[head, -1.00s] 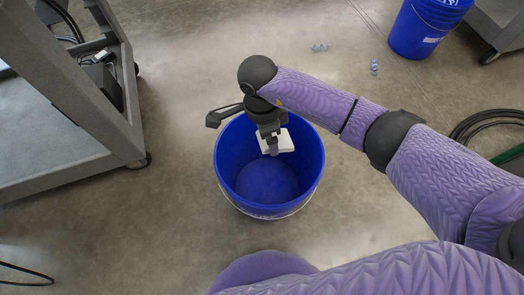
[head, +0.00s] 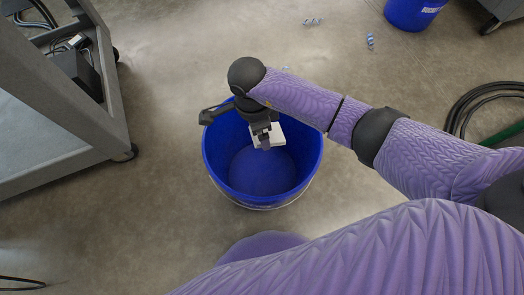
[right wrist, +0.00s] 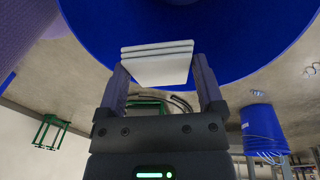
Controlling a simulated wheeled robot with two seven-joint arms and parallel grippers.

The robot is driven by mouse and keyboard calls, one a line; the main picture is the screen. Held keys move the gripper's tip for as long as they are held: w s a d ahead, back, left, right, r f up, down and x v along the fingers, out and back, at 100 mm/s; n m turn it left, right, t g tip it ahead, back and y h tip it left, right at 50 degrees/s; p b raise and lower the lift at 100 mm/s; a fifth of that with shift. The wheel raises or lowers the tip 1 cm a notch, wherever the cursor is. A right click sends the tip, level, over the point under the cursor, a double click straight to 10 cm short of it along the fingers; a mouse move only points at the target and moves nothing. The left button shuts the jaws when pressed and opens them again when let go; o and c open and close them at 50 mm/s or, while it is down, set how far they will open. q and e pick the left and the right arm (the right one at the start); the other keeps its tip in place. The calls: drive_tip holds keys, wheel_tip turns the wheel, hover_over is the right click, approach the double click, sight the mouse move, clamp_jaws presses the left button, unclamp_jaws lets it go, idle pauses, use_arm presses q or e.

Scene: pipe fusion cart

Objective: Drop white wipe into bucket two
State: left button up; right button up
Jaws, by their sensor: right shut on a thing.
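A white folded wipe (head: 268,136) is held in my right gripper (head: 263,138) over the mouth of a near blue bucket (head: 213,160). In the right wrist view, the layered wipe (right wrist: 157,64) sits between the two fingers of the right gripper (right wrist: 160,80), with the blue bucket (right wrist: 235,35) behind it. The bucket's inside looks empty in the head view. Its number cannot be read. A second blue bucket (head: 413,12) with white lettering stands at the far right, cut off by the picture's top edge. My left gripper is not in view.
A grey cart (head: 100,110) stands to the left. Small blue curled shavings (head: 313,21) lie on the floor at the back. Black hose coils (head: 470,100) and a green bar (head: 505,133) lie at the right. The floor around the near bucket is mostly clear.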

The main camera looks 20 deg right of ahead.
drive_tip(key=o, duration=0.9)
drive_tip(key=shift+o, duration=0.2)
drive_tip(key=r+p, duration=0.2)
drive_tip(key=r, duration=0.1)
drive_tip(key=r+p, duration=0.1)
drive_tip(key=r, duration=0.1)
drive_tip(key=shift+w+a, duration=0.15)
drive_tip(key=shift+w, duration=0.2)
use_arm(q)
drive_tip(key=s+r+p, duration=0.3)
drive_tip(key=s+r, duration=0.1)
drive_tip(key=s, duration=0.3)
use_arm(e)
drive_tip(key=r, duration=0.4)
drive_tip(key=shift+w+a+r, duration=0.25)
drive_tip(key=shift+r, duration=0.15)
